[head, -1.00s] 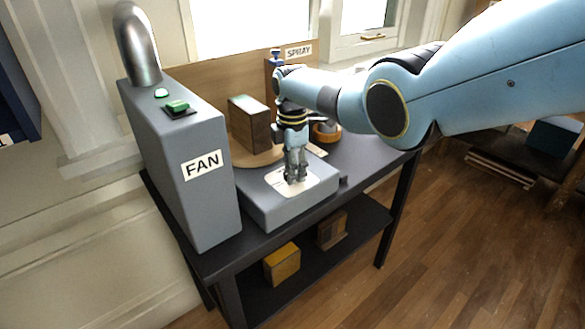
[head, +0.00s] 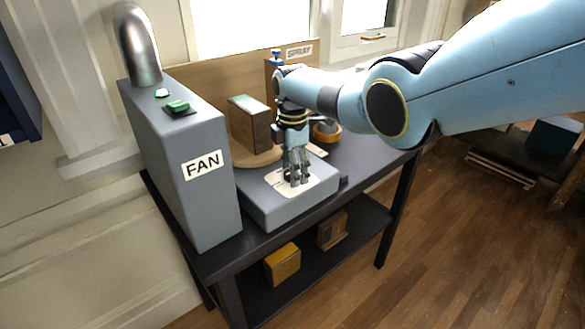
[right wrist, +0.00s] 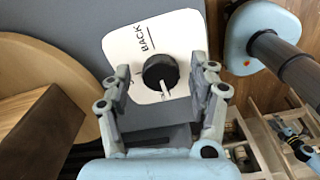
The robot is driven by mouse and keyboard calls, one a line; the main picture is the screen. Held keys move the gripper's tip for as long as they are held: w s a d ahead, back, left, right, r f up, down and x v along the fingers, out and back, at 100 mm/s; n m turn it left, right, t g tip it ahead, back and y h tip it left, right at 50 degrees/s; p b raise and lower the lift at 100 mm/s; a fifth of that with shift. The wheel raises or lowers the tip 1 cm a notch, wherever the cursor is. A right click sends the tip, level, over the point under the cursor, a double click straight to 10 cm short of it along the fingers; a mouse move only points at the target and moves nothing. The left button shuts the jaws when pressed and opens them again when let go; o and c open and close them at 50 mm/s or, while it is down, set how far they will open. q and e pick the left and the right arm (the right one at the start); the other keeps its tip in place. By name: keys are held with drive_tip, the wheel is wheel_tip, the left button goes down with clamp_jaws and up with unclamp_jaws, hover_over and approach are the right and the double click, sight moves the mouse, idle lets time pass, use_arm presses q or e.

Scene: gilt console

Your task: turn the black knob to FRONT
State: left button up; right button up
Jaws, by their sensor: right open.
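The black knob (right wrist: 158,69) sits on a white plate (right wrist: 188,30) in the right wrist view. Its white pointer points toward the bottom of that view, away from the word BACK, which is printed above and left of the knob. Other lettering left of the knob is partly hidden. My right gripper (right wrist: 166,73) is open, with one finger on each side of the knob and visible gaps to it. In the head view my right gripper (head: 298,180) points down over the white plate on the grey box (head: 265,207) and hides the knob. My left gripper is not in view.
A tall grey FAN housing (head: 195,195) with a green button (head: 178,106) stands left of the box. A brown block (head: 249,124) on a round wooden board stands behind it. A SPRAY label (head: 299,52) is on the back panel.

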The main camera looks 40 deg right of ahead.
drive_tip(key=shift+r, duration=0.1)
wheel_tip(320, 180, up, 12)
idle(0.5)
